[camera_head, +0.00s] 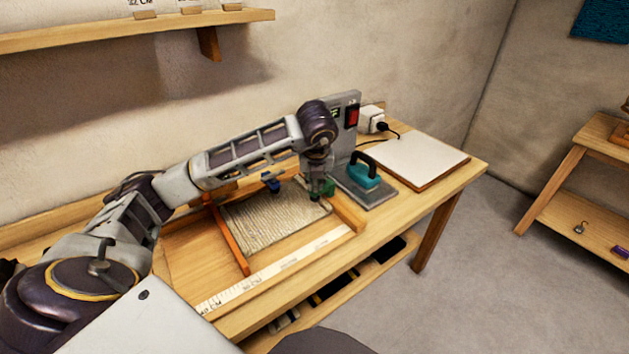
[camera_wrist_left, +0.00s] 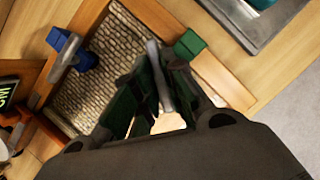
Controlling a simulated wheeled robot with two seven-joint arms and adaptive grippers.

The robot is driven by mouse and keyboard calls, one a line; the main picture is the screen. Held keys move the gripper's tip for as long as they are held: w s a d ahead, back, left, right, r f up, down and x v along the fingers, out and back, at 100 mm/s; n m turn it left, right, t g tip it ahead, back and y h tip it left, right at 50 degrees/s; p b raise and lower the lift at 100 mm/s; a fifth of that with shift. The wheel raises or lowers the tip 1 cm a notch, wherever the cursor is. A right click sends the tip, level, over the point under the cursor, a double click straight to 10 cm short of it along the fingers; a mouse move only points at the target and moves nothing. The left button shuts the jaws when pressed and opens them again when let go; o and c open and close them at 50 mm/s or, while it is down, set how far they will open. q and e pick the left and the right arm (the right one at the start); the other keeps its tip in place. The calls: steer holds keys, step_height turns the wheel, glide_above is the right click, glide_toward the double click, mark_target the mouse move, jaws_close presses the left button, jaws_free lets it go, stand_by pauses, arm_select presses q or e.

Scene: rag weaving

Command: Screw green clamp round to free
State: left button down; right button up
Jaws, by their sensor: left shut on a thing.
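The green clamp (camera_head: 327,187) sits at the right end of the wooden frame, by the woven rag mat (camera_head: 270,220). Its green block also shows in the left wrist view (camera_wrist_left: 190,44), with a grey metal bar running between my fingers. My left gripper (camera_head: 315,191) reaches down from above and is shut on the green clamp; the fingers hide part of it. A blue clamp (camera_head: 271,182) sits on the far side of the mat and also shows in the left wrist view (camera_wrist_left: 82,58). My right gripper is not in view.
Behind stands a grey panel with a red switch (camera_head: 352,116). A white board (camera_head: 418,158) lies at the table's right end. A ruler strip (camera_head: 285,265) runs along the front edge.

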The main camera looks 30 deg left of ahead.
arm_select(q)
steer(key=n+g, duration=0.1)
steer(key=n, duration=0.1)
steer(key=shift+w+n+y, duration=0.1)
steer(key=shift+n+y, duration=0.3)
steer(key=shift+n, duration=0.5)
steer(key=shift+d+r+n+g+y+p, duration=0.15)
steer(key=shift+n+g+y+p, duration=0.25)
steer(key=shift+n+p, duration=1.1)
steer(key=shift+p, duration=0.15)
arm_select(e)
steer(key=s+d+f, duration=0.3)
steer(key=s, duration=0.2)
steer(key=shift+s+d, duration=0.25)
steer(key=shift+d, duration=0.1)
arm_select(q)
steer(key=c, duration=1.5)
jaws_free()
